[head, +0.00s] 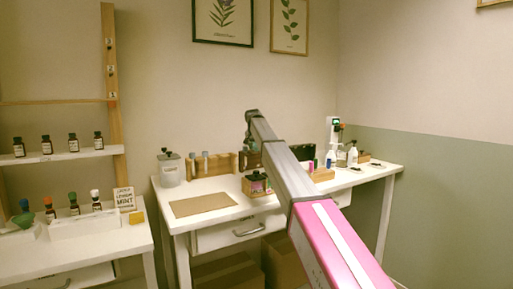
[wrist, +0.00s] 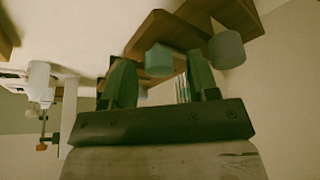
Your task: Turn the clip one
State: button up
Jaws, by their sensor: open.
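I cannot make out for certain which thing is the clip. Small dark pieces with number tags (head: 111,70) sit one above another on the wooden upright at the left in the head view. My gripper (wrist: 160,66) is open, its two grey-green fingers apart in the wrist view. Two blue-grey capped pieces (wrist: 226,48) on a brown wooden holder (wrist: 155,32) show just beyond the fingers; I see nothing held. In the head view my arm reaches over the back bench, and the fingertips are too small to tell there.
The white bench (head: 240,208) carries a brown mat (head: 203,204), a lidded jar (head: 170,168), a wooden rack (head: 222,163) and several bottles. Dark bottles stand on the left shelf (head: 75,155). A white stand with an orange knob (wrist: 41,147) shows left in the wrist view.

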jog(key=shift+f, duration=0.1)
jog(key=shift+c, duration=0.3)
jog(key=c, duration=0.9)
jog(key=shift+o, duration=0.2)
jog(key=shift+n, duration=0.4)
jog(key=n+y, duration=0.1)
jog(key=n, duration=0.2)
jog(key=shift+d+n+y, duration=0.1)
jog(key=shift+n+y, duration=0.3)
jog(key=n, duration=0.2)
jog(key=n+y, duration=0.1)
jog(key=n, duration=0.1)
jog(key=shift+d+g+y, duration=0.1)
jog(key=shift+g+y, duration=0.2)
jog(key=shift+g, duration=0.1)
jog(key=n+g+y, duration=0.1)
jog(key=n, duration=0.4)
jog(key=shift+w, duration=0.15)
jog(key=n+g, duration=0.1)
jog(key=n, duration=0.3)
jog(key=shift+g+y, duration=0.4)
jog(key=shift+n, duration=0.3)
